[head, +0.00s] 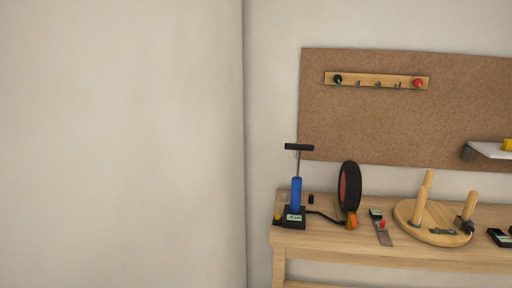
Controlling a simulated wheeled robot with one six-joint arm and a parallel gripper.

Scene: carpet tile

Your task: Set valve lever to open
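A blue hand pump (296,194) with a black T-handle stands upright on a black base at the left end of the workbench. A black hose (325,216) runs from it to an orange fitting (352,222) at the foot of an upright wheel (349,187) with a black tyre and red centre. The fitting may carry the valve lever, but it is too small to tell its setting. My gripper is not in view.
The wooden workbench (350,247) also holds a grey tool with a red part (382,226) and a round wooden piece with pegs (403,215). A white shelf (488,150) juts out at right.

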